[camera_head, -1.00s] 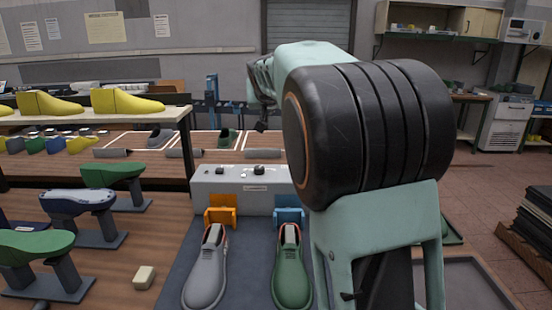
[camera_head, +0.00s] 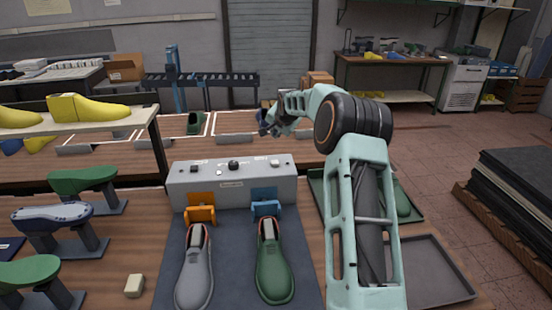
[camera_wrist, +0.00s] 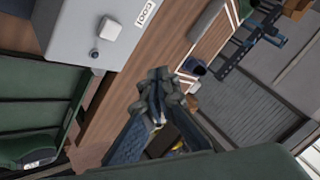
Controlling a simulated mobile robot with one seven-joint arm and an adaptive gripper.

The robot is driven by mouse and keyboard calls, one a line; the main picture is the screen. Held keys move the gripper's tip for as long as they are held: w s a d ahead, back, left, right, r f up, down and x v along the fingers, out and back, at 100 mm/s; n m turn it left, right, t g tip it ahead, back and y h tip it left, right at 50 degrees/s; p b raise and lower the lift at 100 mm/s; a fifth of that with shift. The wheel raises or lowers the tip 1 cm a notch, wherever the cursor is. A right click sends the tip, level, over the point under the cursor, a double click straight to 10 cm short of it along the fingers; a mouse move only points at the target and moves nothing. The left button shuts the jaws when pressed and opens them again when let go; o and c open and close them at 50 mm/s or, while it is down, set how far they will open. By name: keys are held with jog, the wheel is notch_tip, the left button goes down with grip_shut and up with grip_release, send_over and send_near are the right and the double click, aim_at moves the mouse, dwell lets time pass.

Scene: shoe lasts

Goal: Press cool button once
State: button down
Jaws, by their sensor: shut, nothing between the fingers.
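The grey control box (camera_head: 232,184) stands behind the two shoes, with buttons and a dark knob on top. The cool button (camera_wrist: 109,28) is a pale square beside a white "cool" label (camera_wrist: 145,12) in the wrist view. It looks to be the pale button at the right end of the box top (camera_head: 274,162) in the head view. My gripper (camera_head: 266,129) is shut and empty, up beyond the right end of the box. In the wrist view the closed fingers (camera_wrist: 159,88) are apart from the button, which lies to their upper left.
A grey shoe (camera_head: 195,270) and a green shoe (camera_head: 273,265) lie on the dark mat before orange and blue clamps. A green tray (camera_head: 409,211) and a grey tray (camera_head: 436,262) are at right. Shoe lasts on stands fill the left.

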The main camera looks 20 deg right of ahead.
jog(key=shift+f, duration=0.1)
jog(key=b, duration=0.4)
send_over(275, 163)
notch_tip(275, 163, down, 8)
jog(key=shift+d+r, duration=0.1)
jog(key=shift+r, duration=0.1)
jog(key=shift+f, duration=0.55)
jog(key=shift+f+b, duration=0.1)
jog(key=shift+b, duration=0.25)
dwell(0.6)
jog(key=shift+f+b, duration=0.3)
jog(key=shift+b, duration=0.15)
jog(key=shift+f+b, duration=0.55)
jog(key=shift+f, duration=0.05)
dwell(0.6)
jog(key=shift+r, duration=0.15)
jog(key=shift+r+p, duration=0.35)
jog(key=shift+r, duration=0.45)
jog(key=shift+r, duration=0.1)
